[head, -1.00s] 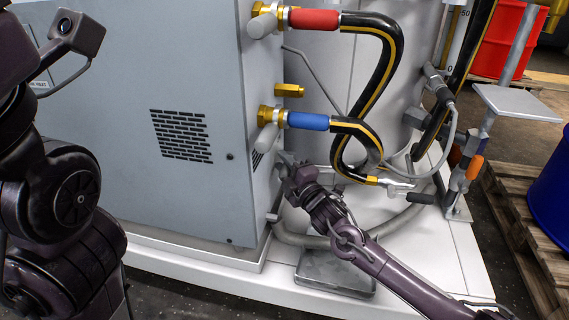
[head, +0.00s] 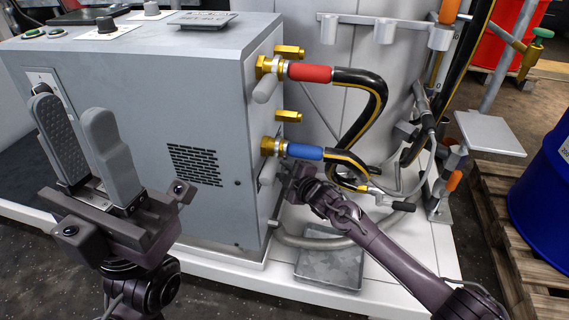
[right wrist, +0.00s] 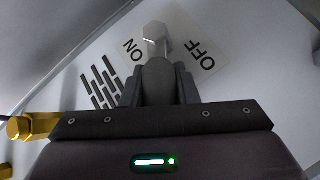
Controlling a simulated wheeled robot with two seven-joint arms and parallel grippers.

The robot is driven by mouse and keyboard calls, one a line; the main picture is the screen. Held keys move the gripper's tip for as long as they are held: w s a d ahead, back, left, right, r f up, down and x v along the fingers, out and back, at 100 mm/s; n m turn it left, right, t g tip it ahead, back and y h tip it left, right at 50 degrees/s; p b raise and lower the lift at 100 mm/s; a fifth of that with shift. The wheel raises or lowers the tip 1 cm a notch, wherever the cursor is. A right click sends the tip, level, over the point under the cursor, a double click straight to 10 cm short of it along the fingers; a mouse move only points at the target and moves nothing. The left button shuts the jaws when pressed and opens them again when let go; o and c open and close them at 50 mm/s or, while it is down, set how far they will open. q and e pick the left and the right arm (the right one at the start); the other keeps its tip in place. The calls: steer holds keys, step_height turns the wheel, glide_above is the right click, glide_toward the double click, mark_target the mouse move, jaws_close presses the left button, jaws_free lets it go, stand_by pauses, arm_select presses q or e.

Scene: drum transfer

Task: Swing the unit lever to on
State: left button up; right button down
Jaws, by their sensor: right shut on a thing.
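The grey unit (head: 130,110) stands at the left in the head view. Its lever (right wrist: 155,35) shows in the right wrist view as a pale knob-like end and a grey shaft, in front of a white label (right wrist: 205,52) marked ON and OFF, with ON left of the lever and OFF right. My right gripper (right wrist: 158,80) is shut on the lever. In the head view my right gripper (head: 292,182) is at the unit's right side face, below the blue-sleeved hose; the lever is hidden there. My left gripper (head: 80,120) is open, empty and upright in front of the unit.
A red-sleeved hose (head: 310,73) and a blue-sleeved hose (head: 304,151) join brass fittings above my right gripper. A metal tray (head: 330,268) lies below my right arm. A blue drum (head: 545,190) stands on a pallet at the right.

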steer(key=shift+r+g+p, duration=0.15)
steer(key=shift+g+p, duration=0.15)
steer(key=shift+p, duration=0.3)
steer(key=shift+m, duration=0.3)
steer(key=c, duration=1.1)
jaws_free()
steer(key=shift+w, duration=0.1)
steer(key=shift+d, duration=0.1)
